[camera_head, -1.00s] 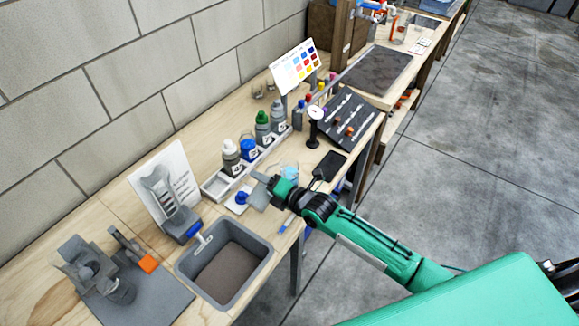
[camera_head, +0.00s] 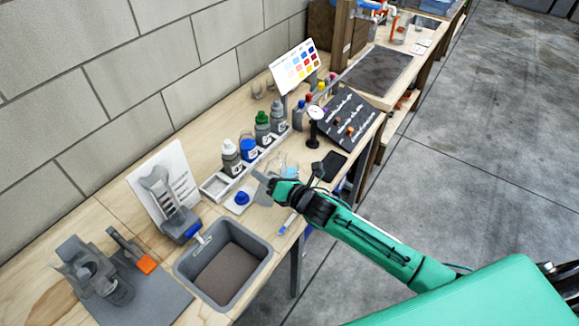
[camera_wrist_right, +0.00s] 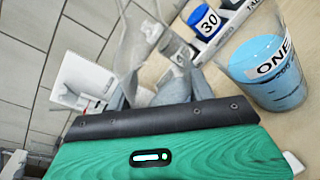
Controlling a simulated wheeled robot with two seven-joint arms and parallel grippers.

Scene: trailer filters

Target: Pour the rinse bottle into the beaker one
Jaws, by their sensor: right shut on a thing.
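My right gripper (camera_head: 270,186) is shut on the rinse bottle (camera_head: 260,188), a grey translucent thing that shows tilted in the head view and in the right wrist view (camera_wrist_right: 128,55). Its mouth and contents are hard to make out. Beaker one (camera_wrist_right: 270,80) is a clear cup marked ONE with blue liquid, to the right of the bottle in the wrist view. I cannot tell whether anything flows. My left gripper is not in view.
A rack (camera_head: 217,185) with several labelled bottles stands behind the gripper. A blue round piece (camera_head: 241,198) lies left of it, near the sink (camera_head: 265,262). A black phone-like slab (camera_head: 333,163) and a dial gauge (camera_head: 314,128) are to the right.

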